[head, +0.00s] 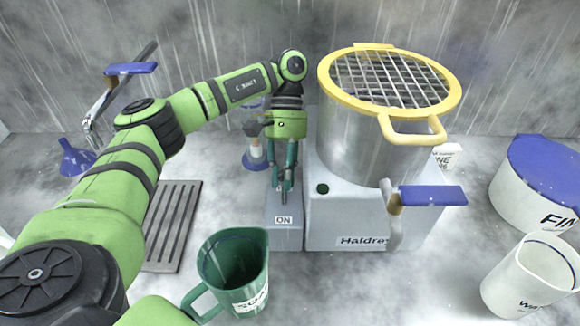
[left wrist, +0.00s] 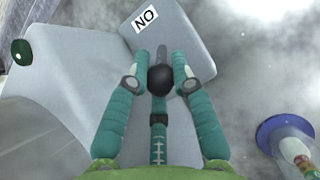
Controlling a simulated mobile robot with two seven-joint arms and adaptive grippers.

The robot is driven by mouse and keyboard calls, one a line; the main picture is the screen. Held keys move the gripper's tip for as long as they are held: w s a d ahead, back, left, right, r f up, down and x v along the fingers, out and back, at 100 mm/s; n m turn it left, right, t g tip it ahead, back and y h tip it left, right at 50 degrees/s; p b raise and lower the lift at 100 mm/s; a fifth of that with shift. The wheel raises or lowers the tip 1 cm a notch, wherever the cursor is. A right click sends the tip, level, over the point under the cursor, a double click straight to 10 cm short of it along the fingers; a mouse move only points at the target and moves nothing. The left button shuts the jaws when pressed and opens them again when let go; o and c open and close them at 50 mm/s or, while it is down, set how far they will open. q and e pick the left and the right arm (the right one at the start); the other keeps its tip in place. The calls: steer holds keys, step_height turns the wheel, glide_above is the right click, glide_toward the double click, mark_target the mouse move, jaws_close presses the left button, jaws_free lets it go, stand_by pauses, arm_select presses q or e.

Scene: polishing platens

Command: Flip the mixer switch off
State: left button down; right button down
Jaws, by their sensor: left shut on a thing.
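The mixer has a grey body (head: 345,215) with a steel bowl (head: 365,140) under a yellow-rimmed wire guard. A low grey switch box (head: 284,238) with an ON label (head: 283,220) adjoins its left side. In the left wrist view the ON label (left wrist: 146,17) is upside down, and the switch lever with a black ball knob (left wrist: 161,80) rises from the box. My left gripper (head: 283,190) points down over the box and is shut on the knob, one finger on each side. In the head view the fingers mostly hide the lever. My right gripper is out of view.
A green jug (head: 235,272) stands in front of the box, and a slotted grey rack (head: 172,225) lies to its left. A blue-based stand (head: 255,160) is close behind my gripper. A blue-lidded tub (head: 535,185) and a white jug (head: 528,275) are at the right.

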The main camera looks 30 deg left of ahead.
arm_select(q)
steer(key=shift+s+f, duration=0.1)
stand_by(0.3)
steer(key=c, duration=1.1)
jaws_free()
steer(key=shift+s, duration=0.1)
steer(key=shift+v, duration=3.9)
steer(key=shift+f, duration=0.1)
